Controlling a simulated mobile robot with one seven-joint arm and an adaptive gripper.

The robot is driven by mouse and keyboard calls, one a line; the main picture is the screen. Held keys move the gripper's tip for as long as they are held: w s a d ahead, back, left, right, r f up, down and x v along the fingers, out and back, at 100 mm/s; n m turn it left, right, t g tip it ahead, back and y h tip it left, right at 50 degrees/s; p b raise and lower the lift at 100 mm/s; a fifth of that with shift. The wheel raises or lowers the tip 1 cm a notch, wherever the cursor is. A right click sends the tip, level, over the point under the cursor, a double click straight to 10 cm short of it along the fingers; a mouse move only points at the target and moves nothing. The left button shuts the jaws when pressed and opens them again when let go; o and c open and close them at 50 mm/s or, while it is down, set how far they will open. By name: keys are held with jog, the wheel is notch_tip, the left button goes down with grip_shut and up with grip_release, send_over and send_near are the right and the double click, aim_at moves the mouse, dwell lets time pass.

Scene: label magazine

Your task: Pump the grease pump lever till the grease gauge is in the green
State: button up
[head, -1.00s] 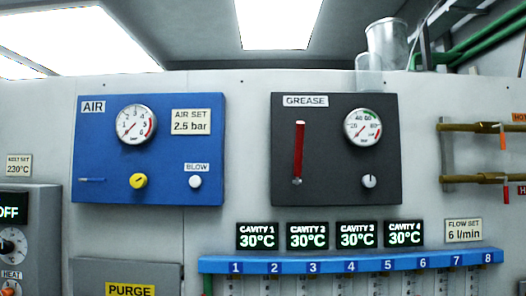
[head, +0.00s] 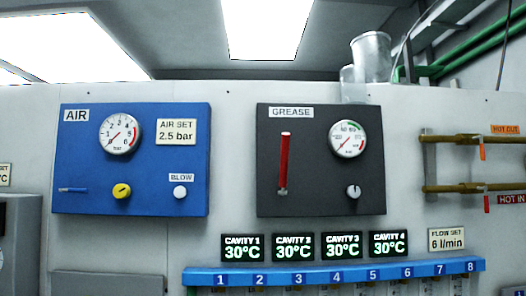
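The dark grey GREASE panel (head: 320,192) is on the wall, right of centre. Its red lever (head: 284,160) stands nearly upright above a small pivot at its lower end. The round white grease gauge (head: 348,139) is at the panel's upper right. It has a green arc at the top and a red arc on the right. Its needle points to the lower left, outside the green. A small knob (head: 353,191) sits below the gauge. My gripper is not in view.
A blue AIR panel (head: 87,179) with its own gauge, yellow knob and white BLOW button is to the left. Below are cavity displays (head: 292,246) and a blue numbered manifold (head: 209,277). Brass pipes (head: 468,139) stick out at the right. Metal and clear containers stand above.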

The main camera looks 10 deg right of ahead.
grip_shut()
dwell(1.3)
